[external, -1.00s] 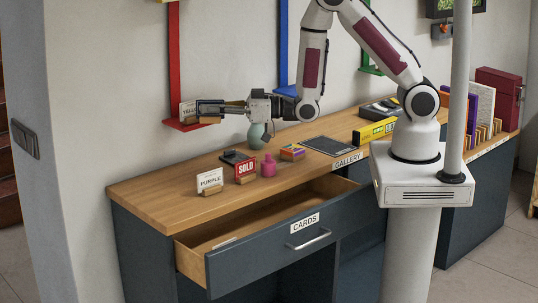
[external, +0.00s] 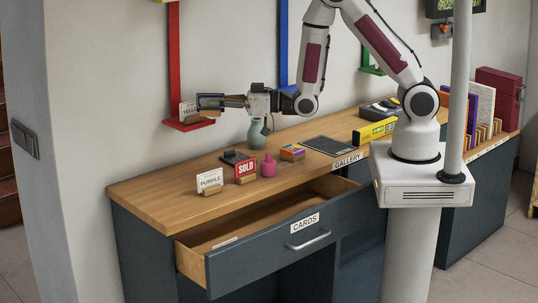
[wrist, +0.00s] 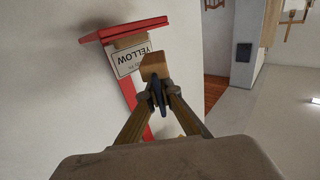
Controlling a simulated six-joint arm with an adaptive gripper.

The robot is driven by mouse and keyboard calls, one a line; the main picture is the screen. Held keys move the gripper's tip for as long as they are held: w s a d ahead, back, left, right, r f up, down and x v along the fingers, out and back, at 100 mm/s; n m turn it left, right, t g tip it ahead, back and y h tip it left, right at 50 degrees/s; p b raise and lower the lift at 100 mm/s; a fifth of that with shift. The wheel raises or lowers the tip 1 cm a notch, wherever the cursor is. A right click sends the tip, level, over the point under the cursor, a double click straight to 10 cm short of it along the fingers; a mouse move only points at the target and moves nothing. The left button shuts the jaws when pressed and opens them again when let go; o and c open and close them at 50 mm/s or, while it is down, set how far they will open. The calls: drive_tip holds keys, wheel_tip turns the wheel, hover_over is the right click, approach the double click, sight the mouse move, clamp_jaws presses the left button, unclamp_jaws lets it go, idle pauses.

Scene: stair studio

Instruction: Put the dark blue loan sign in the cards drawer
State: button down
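My gripper (external: 222,101) is closed on the dark blue sign (external: 207,101) at the red wall shelf. The sign is seen nearly edge-on in the wrist view (wrist: 157,92), between the fingertips, with its wooden base block beyond them. Its lettering cannot be read. It appears raised just above the shelf, in front of the YELLOW card (wrist: 133,58). The cards drawer (external: 262,243), with a CARDS label and metal handle, is pulled open below the counter, to the lower right of my gripper.
The red shelf (external: 178,124) holds the YELLOW card. On the wooden counter (external: 145,192) stand a PURPLE card (external: 209,181), a red SOLD sign (external: 246,168), a pink bottle (external: 268,166) and a green vase (external: 257,133). A flat dark panel (external: 328,146) lies farther right.

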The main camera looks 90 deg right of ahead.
drive_tip(key=shift+a, duration=0.4)
drive_tip(key=w+a+f+m+g+h, duration=0.1)
drive_tip(key=w+a+f+m+h, duration=0.2)
drive_tip(key=a, duration=0.4)
drive_tip(key=w+a+f+m+g+h, duration=0.2)
drive_tip(key=w+a+f+m+h, duration=0.2)
drive_tip(key=w+a+f+h, duration=0.2)
drive_tip(key=shift+w+a+h, duration=0.8)
drive_tip(key=shift+w+a, duration=0.1)
drive_tip(key=shift+f, duration=0.15)
idle(0.3)
drive_tip(key=shift+f, duration=2.4)
